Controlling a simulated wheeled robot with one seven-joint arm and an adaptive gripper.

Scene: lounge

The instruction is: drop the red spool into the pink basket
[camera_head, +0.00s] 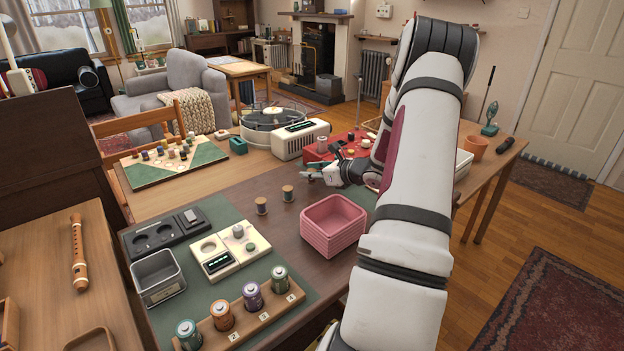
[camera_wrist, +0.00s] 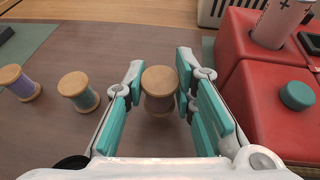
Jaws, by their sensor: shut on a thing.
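My gripper (camera_head: 318,176) is low over the brown table at its far side, beyond the pink basket. In the wrist view my gripper (camera_wrist: 160,90) has its teal-padded fingers on both sides of a spool (camera_wrist: 159,79) and is shut on it. The spool's wooden top faces the camera; the little thread that shows looks dull reddish, and its lower part is hard to see. The pink basket (camera_head: 328,246) stands on the table nearer the head camera, upright, and looks empty. It is out of the wrist view.
Two other spools, one purplish (camera_wrist: 20,83) and one teal (camera_wrist: 78,91), stand left of my gripper. A red block-like case (camera_wrist: 262,75) is close on the right. Battery holder (camera_head: 240,325) and grey bin (camera_head: 158,279) are nearer.

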